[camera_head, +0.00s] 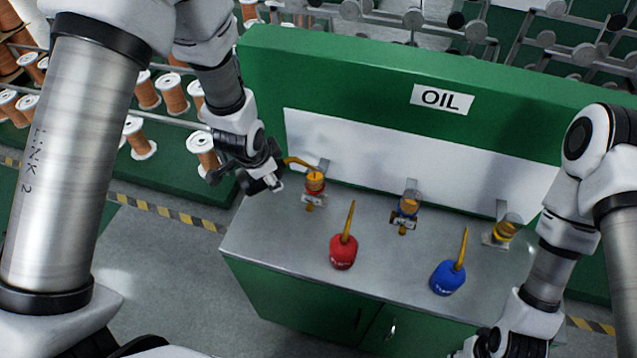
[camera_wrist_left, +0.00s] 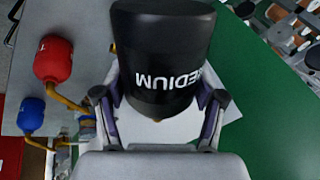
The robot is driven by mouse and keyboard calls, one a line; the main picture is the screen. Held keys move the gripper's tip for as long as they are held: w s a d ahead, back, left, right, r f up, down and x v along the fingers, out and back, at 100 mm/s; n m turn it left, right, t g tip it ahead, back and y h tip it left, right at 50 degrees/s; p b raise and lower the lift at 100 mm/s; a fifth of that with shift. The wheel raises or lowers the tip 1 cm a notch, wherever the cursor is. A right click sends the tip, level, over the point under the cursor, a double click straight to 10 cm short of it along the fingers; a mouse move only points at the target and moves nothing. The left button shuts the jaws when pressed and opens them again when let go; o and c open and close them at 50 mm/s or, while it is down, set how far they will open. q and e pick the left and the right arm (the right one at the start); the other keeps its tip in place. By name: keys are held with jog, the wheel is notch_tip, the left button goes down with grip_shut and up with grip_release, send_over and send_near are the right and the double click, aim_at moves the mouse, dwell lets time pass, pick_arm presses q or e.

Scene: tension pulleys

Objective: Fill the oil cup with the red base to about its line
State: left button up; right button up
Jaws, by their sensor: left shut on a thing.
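My left gripper (camera_head: 247,172) is shut on a black oil can, whose dark body is hard to separate from the fingers in the head view. In the left wrist view the black can (camera_wrist_left: 160,50) fills the space between the fingers (camera_wrist_left: 160,125) and reads "MEDIUM". Its yellow spout (camera_head: 295,161) reaches right, its tip just above the oil cup with the red base (camera_head: 314,185). That cup looks amber; its line and exact oil level are too small to read. My right gripper (camera_head: 490,345) is low at the bottom edge, partly cut off.
A red can (camera_head: 343,251) and a blue can (camera_head: 447,277) stand on the grey bench top (camera_head: 290,240). A cup with a blue base (camera_head: 408,207) and another cup (camera_head: 504,231) stand farther right. A green back panel reading "OIL" (camera_head: 441,99) rises behind.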

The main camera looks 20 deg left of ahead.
dwell(0.4)
pick_arm(q)
jog(key=f+b, duration=0.1)
jog(key=h+b, duration=0.1)
jog(key=f+t+b, duration=0.1)
jog(key=shift+s+a+f, duration=0.2)
jog(key=shift+s+f, duration=0.05)
jog(key=shift+f, duration=0.1)
jog(key=shift+a+f+n+t+h+b, duration=0.15)
jog(key=shift+f+n+t+h+b, duration=0.15)
jog(key=shift+h+b, duration=0.15)
jog(key=shift+a+r, duration=0.1)
jog(key=shift+r, duration=0.1)
notch_tip(320, 180, down, 2)
jog(key=t+h+b, duration=0.2)
jog(key=b, duration=0.3)
jog(key=shift+s, duration=0.1)
